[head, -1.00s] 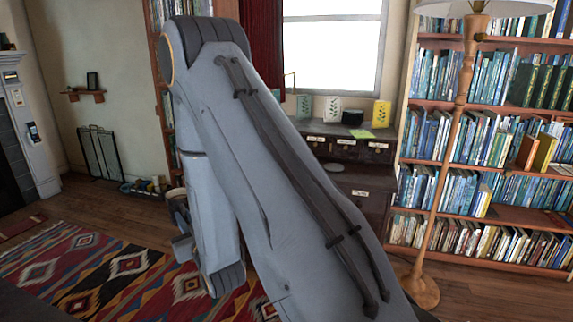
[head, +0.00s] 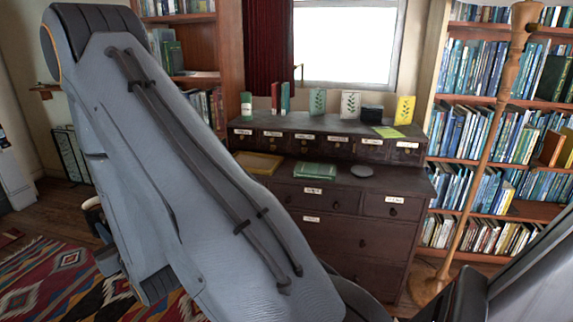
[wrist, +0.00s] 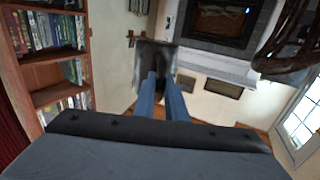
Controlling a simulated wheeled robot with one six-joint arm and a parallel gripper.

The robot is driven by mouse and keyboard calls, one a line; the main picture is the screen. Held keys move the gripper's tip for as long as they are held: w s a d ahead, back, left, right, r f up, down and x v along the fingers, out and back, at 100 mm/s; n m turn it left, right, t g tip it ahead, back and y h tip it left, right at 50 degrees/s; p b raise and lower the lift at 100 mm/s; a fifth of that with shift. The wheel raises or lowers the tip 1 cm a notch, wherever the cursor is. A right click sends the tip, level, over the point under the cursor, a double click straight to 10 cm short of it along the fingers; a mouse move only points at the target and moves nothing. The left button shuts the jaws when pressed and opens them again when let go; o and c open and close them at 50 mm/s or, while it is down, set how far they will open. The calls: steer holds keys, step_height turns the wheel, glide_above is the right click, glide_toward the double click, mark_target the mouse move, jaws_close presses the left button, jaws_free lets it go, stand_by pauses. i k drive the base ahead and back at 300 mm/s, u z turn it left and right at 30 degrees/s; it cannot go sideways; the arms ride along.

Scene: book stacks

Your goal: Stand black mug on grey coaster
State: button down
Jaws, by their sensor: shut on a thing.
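The grey coaster (head: 362,171) is a small flat round disc on the right part of the dark wooden cabinet's lower top in the head view. In the wrist view my gripper (wrist: 161,77) has its two blue fingers closed on a dark, squarish-looking thing, which I take to be the black mug (wrist: 154,58). It is blurred, and its handle and tilt cannot be made out. The coaster is bare.
The dark cabinet (head: 330,239) has a green book (head: 314,171) and a yellow tray (head: 258,163) left of the coaster. Its raised back bears upright cards and a small black container (head: 372,113). A floor lamp (head: 480,145) stands at right, before bookshelves.

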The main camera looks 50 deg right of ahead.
mark_target(362, 172)
steer(key=z, duration=0.45)
steer(key=i, duration=0.7)
steer(key=z, duration=0.95)
steer(key=i, duration=0.35)
steer(key=z, duration=0.35)
